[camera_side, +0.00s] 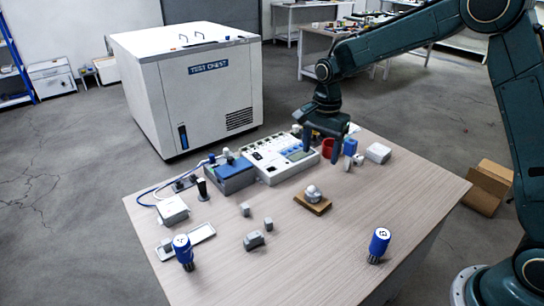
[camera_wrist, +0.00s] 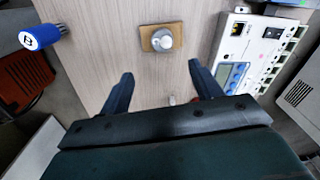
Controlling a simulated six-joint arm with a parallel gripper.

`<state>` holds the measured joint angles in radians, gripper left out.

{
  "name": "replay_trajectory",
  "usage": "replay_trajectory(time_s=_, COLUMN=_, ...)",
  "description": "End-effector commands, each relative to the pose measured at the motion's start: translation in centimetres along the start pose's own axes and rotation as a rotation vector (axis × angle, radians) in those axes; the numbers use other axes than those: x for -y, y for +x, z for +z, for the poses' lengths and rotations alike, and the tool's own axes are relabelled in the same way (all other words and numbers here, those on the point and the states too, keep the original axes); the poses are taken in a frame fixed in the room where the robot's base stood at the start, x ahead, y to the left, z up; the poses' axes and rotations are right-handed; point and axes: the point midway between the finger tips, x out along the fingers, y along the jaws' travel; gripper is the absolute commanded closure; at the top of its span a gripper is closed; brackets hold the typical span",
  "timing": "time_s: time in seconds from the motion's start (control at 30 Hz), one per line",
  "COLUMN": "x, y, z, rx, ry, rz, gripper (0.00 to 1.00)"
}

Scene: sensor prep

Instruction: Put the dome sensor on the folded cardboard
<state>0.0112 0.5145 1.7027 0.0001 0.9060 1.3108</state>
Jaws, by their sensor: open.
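The dome sensor (camera_side: 313,191), a whitish-grey rounded piece, sits on the folded cardboard (camera_side: 318,209), a small flat brown piece near the middle of the table. My gripper (camera_side: 322,152) is open and empty, above the table behind the cardboard in the side view. In the wrist view the dome sensor lies beyond the gap between my fingertips (camera_wrist: 160,70), apart from both fingers.
The table (camera_side: 300,262) holds an instrument box (camera_side: 278,158) at the back, a red cup (camera_side: 327,148) near my gripper, and two blue-topped cylinders (camera_side: 379,243) (camera_side: 183,250) toward the front. Small grey blocks (camera_side: 254,240) lie left of the cardboard. The front middle is clear.

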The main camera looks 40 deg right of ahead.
Motion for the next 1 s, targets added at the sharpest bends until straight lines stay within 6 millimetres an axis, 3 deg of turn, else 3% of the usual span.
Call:
replay_trajectory(time_s=0.27, x=-3.3, y=-5.4, z=1.0, rx=-0.025, ry=-0.186, rz=-0.068, gripper=0.36)
replay_trajectory(time_s=0.6, x=-9.4, y=-11.5, z=2.7, rx=-0.085, ry=-0.476, rz=-0.158, gripper=0.36)
replay_trajectory(time_s=1.0, x=-17.5, y=-15.4, z=4.9, rx=-0.188, ry=-0.813, rz=-0.242, gripper=0.36)
